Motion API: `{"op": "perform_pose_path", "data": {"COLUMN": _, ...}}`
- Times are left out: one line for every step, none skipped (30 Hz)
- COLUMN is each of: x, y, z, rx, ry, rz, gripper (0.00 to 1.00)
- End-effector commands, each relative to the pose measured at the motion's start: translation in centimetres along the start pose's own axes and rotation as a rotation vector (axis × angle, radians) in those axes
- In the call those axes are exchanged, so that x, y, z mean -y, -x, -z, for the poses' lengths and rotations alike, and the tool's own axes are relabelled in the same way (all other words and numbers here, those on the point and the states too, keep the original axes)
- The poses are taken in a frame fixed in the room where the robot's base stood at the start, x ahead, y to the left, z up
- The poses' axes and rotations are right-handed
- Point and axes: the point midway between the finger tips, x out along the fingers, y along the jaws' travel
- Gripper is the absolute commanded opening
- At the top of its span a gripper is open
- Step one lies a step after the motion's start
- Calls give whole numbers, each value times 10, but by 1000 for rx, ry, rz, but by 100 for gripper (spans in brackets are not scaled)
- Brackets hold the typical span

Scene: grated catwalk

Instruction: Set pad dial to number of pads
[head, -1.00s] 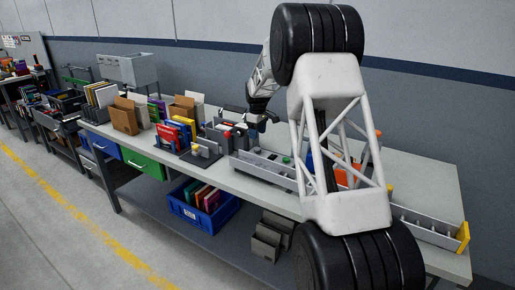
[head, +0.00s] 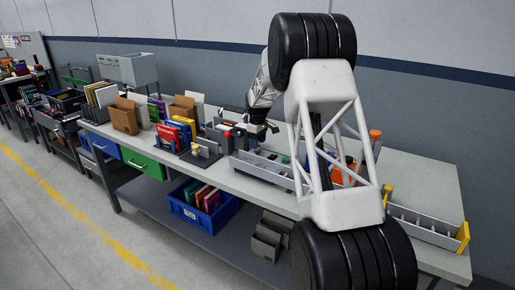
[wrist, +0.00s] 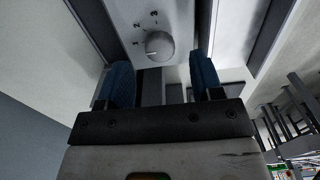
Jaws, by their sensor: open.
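A round pale dial knob (wrist: 159,45) sits on a light panel (wrist: 180,14) in the wrist view. Small printed numbers, 2 and 3 among them, and tick marks lie around its far and left sides. Which mark it points at is too small to tell. My gripper (wrist: 163,78) is open, with two blue fingertips apart. The knob lies ahead of the gap between them, and nothing is held. In the head view my gripper (head: 257,136) is over the bench by the grey trough. The pads cannot be made out in either view.
A long grey divided trough (head: 262,166) lies on the bench, partly behind my arm. Upright books and folders (head: 175,130) and a brown box (head: 124,117) crowd the left. Another divided tray (head: 420,225) stands at the right end. Bare bench top (head: 425,175) shows at the back right.

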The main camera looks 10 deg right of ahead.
Motion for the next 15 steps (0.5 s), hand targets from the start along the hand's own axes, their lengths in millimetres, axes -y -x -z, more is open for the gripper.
{"op": "perform_pose_path", "data": {"x": 0, "y": -6, "z": 0, "rx": 1, "ry": 0, "rz": 1, "gripper": 60}}
{"op": "perform_pose_path", "data": {"x": 0, "y": -10, "z": 0, "rx": 0, "ry": 0, "rz": 0, "gripper": 60}}
{"op": "perform_pose_path", "data": {"x": 0, "y": -14, "z": 0, "rx": 0, "ry": 0, "rz": 0, "gripper": 60}}
{"op": "perform_pose_path", "data": {"x": 0, "y": -17, "z": 0, "rx": 0, "ry": 0, "rz": 0, "gripper": 60}}
{"op": "perform_pose_path", "data": {"x": 0, "y": -20, "z": 0, "rx": 0, "ry": 0, "rz": 0, "gripper": 60}}
{"op": "perform_pose_path", "data": {"x": 0, "y": -23, "z": 0, "rx": 0, "ry": 0, "rz": 0, "gripper": 60}}
{"op": "perform_pose_path", "data": {"x": 0, "y": -25, "z": 0, "rx": 0, "ry": 0, "rz": 0, "gripper": 60}}
{"op": "perform_pose_path", "data": {"x": 0, "y": -27, "z": 0, "rx": 0, "ry": 0, "rz": 0, "gripper": 60}}
{"op": "perform_pose_path", "data": {"x": 0, "y": -28, "z": 0, "rx": 0, "ry": 0, "rz": 0, "gripper": 60}}
{"op": "perform_pose_path", "data": {"x": 0, "y": -29, "z": 0, "rx": -1, "ry": 0, "rz": -1, "gripper": 60}}
{"op": "perform_pose_path", "data": {"x": 0, "y": -30, "z": 0, "rx": -1, "ry": 0, "rz": -1, "gripper": 60}}
{"op": "perform_pose_path", "data": {"x": 0, "y": -31, "z": 0, "rx": -1, "ry": 0, "rz": -1, "gripper": 60}}
{"op": "perform_pose_path", "data": {"x": 0, "y": -31, "z": 0, "rx": -1, "ry": 0, "rz": -1, "gripper": 60}}
{"op": "perform_pose_path", "data": {"x": 0, "y": -32, "z": 0, "rx": -1, "ry": 0, "rz": -1, "gripper": 60}}
{"op": "perform_pose_path", "data": {"x": 0, "y": -32, "z": 0, "rx": -1, "ry": 0, "rz": -1, "gripper": 60}}
